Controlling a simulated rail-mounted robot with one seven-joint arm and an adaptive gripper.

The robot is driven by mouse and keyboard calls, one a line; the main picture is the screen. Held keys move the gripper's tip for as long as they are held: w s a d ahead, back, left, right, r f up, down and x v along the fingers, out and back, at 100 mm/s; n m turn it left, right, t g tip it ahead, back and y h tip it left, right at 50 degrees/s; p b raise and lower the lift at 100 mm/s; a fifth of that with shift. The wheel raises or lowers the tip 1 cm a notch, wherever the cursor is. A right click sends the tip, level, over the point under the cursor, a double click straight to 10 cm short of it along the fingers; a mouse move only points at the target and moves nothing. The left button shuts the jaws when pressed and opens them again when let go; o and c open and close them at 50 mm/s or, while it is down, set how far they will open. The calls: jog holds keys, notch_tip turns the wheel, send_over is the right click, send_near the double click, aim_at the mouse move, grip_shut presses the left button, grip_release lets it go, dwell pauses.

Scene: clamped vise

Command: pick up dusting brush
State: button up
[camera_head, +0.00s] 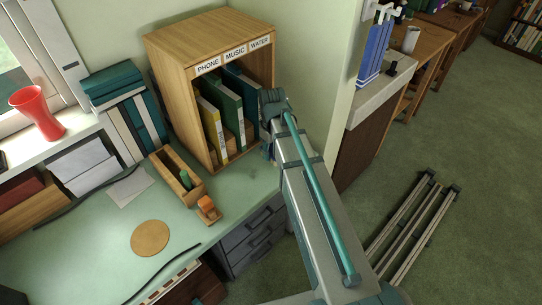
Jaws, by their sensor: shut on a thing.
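I cannot make out a dusting brush for certain in the head view. My arm reaches up from the bottom right, and its far end bends down beside the right side of the wooden shelf box. My gripper's fingers are hidden behind my own arm, so what is between them does not show. A small orange and wooden item (207,208) stands on the green desk (90,240). A narrow wooden box (172,175) with a green item (186,179) inside is behind it.
The wooden shelf box (171,62) holds several binders (229,108). A round tan mat (150,238) lies on the desk. A red vase (38,112) stands on the sill at left. Drawers (255,238) are under the desk. A rail frame (412,228) lies on the carpet.

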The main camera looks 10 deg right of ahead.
jog(key=s+r, duration=0.3)
jog(key=shift+s+d+r+b, duration=0.15)
jog(key=shift+s+r+b, duration=0.1)
jog(key=shift+r+b, duration=0.05)
jog(key=s+r+b, duration=0.1)
jog(key=s+r, duration=0.4)
jog(key=s, duration=0.4)
jog(key=shift+s+d+b, duration=0.15)
jog(key=shift+d+b, duration=0.2)
jog(key=shift+d, duration=0.05)
